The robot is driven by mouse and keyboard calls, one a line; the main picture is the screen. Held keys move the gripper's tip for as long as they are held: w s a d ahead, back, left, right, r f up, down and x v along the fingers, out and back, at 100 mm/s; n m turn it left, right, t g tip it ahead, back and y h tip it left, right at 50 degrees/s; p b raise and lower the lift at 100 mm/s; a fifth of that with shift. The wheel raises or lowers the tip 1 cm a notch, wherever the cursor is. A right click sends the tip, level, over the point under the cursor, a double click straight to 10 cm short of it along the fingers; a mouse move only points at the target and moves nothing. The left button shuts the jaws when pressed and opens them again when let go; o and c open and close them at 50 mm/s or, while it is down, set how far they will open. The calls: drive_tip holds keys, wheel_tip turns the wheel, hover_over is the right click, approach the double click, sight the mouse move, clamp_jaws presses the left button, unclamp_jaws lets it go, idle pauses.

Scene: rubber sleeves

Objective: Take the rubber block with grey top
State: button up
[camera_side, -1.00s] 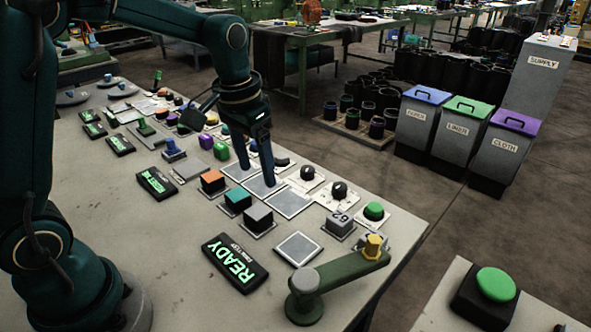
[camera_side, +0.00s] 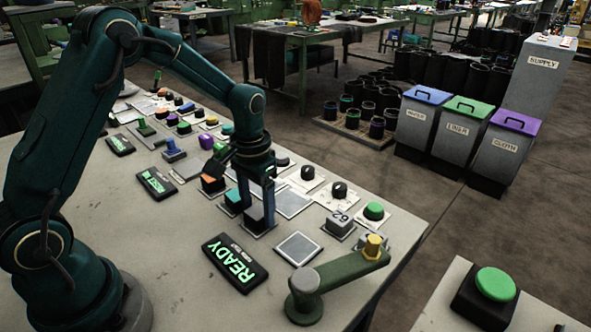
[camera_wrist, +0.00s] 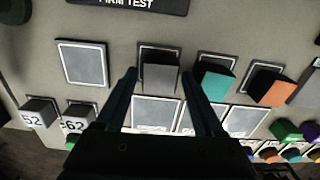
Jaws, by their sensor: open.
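The rubber block with grey top (camera_side: 256,215) stands on a square pad on the bench, in the row behind the READY display. In the wrist view the grey-topped block (camera_wrist: 160,76) lies between the ends of my two fingers. My gripper (camera_side: 257,218) is open and lowered over it, one finger on each side. In the wrist view my gripper (camera_wrist: 159,72) shows a gap between each finger and the block. In the side view the fingers partly cover the block.
A teal-topped block (camera_wrist: 214,78) and an orange-topped block (camera_wrist: 270,86) stand beside it. An empty pad (camera_side: 299,248) lies on the other side. The READY display (camera_side: 235,262) and a green lever arm (camera_side: 340,277) are nearer the camera.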

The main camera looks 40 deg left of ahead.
drive_tip(key=shift+c, duration=0.3)
clamp_jaws()
drive_tip(key=shift+r, duration=0.15)
